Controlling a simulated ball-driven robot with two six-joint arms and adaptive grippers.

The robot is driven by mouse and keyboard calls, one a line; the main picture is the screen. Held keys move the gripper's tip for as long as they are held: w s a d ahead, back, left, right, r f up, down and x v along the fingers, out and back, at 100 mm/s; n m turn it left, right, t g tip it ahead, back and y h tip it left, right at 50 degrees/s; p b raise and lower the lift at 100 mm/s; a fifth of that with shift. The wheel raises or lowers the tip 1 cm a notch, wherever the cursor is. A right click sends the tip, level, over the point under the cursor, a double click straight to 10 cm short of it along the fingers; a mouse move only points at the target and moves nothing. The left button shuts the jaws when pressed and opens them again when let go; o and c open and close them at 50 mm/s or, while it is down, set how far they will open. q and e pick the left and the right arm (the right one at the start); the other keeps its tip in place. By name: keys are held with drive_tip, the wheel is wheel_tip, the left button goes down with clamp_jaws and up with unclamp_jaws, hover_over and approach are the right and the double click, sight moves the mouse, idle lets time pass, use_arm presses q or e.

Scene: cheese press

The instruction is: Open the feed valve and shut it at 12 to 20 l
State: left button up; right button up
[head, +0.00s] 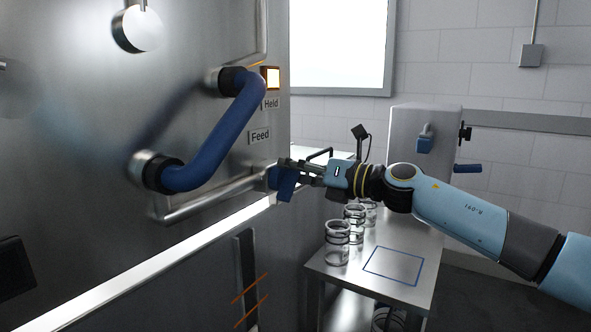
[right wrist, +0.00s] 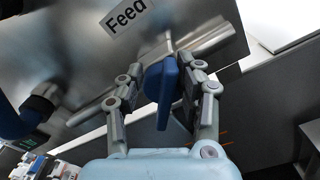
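A blue feed valve lever (head: 284,182) sits on a steel pipe (head: 222,193) at the right end of the steel front, below the "Feed" label (head: 259,136). In the right wrist view the lever (right wrist: 163,85) lies between the two fingers of my right gripper (right wrist: 164,75). The right finger is close beside the lever, and a narrow gap shows on the left side, so the gripper looks open around it. In the head view my right gripper (head: 289,177) is at the lever and partly hides it. My left gripper is not in view.
A large blue bar handle (head: 222,135) stands out from the steel front left of the valve. A lamp (head: 270,77) glows above the "Held" label (head: 271,103). Below my right arm, a steel table (head: 425,259) carries several glass jars (head: 337,243) and an empty blue-outlined square (head: 394,266).

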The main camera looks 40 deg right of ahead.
drive_tip(key=shift+w+d, duration=0.1)
drive_tip(key=shift+r, duration=0.1)
wheel_tip(320, 180, up, 10)
drive_tip(key=shift+f, duration=0.15)
idle(0.5)
